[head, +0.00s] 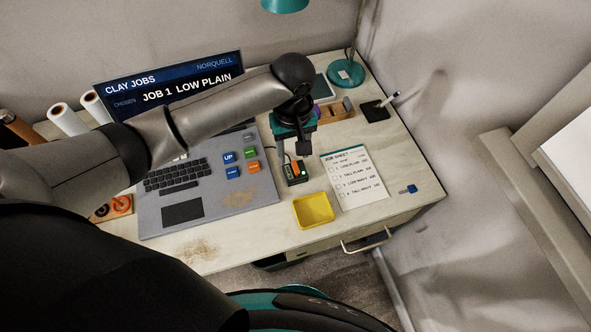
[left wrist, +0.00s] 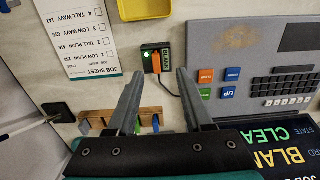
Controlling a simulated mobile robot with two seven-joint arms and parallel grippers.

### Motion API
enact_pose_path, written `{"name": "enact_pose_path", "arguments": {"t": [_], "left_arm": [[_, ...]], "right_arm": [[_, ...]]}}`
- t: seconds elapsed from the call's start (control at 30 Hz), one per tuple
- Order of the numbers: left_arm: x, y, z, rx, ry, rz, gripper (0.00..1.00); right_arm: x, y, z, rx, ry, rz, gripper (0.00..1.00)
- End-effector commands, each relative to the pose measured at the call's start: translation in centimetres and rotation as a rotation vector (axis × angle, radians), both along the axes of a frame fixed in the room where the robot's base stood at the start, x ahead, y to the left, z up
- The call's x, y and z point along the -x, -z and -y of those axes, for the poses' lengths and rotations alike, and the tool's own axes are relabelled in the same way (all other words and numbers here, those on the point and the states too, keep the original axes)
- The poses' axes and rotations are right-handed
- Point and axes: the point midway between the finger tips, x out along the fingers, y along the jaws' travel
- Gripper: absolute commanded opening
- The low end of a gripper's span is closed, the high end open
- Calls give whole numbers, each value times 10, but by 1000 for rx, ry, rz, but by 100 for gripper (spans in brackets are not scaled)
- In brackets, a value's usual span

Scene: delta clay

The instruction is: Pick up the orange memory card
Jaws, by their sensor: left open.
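The orange memory card (head: 295,167) appears to stand in a small dark card reader (head: 297,178) with a lit green light, right of the laptop. In the left wrist view, the orange card (left wrist: 156,63) shows at the middle of the reader (left wrist: 165,52). My left gripper (head: 292,153) is open and points down over the reader. In the left wrist view, the fingertips of my left gripper (left wrist: 158,75) lie on either side of the card, with a gap to each. Their height relative to the card is hard to tell. My right gripper is not in view.
A yellow tray (head: 313,222) stands in front of the reader. A job sheet (head: 357,190) lies to its right, and a small blue item (head: 408,189) further right. The laptop (head: 205,205) bears orange, green and blue keys. A wooden rack (left wrist: 152,113) stands behind the reader.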

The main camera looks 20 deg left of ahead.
Motion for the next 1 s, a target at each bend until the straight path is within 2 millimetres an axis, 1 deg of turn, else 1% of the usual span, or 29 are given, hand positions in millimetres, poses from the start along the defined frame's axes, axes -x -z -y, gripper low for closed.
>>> {"name": "enact_pose_path", "arguments": {"t": [0.03, 0.2, 0.27, 0.4, 0.5, 0.6, 0.83, 1.0], "left_arm": [[0, 7, 0, 0, 1, -1, 51], [-1, 16, 1, 1, 1, 1, 51], [-2, 23, 1, 0, 2, 0, 51], [-6, 46, 3, -1, 2, 1, 51], [-5, 58, 3, -1, 1, 1, 51], [-5, 63, 3, -1, 3, 1, 51], [-5, 63, 3, 1, 2, 3, 51], [-5, 63, 3, 1, 2, 2, 32]], "right_arm": [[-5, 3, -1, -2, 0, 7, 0], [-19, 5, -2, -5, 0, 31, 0], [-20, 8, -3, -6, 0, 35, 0], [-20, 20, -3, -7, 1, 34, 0], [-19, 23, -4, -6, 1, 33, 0], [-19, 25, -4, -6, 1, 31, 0], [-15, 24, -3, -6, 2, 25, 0], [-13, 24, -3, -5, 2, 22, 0]]}}
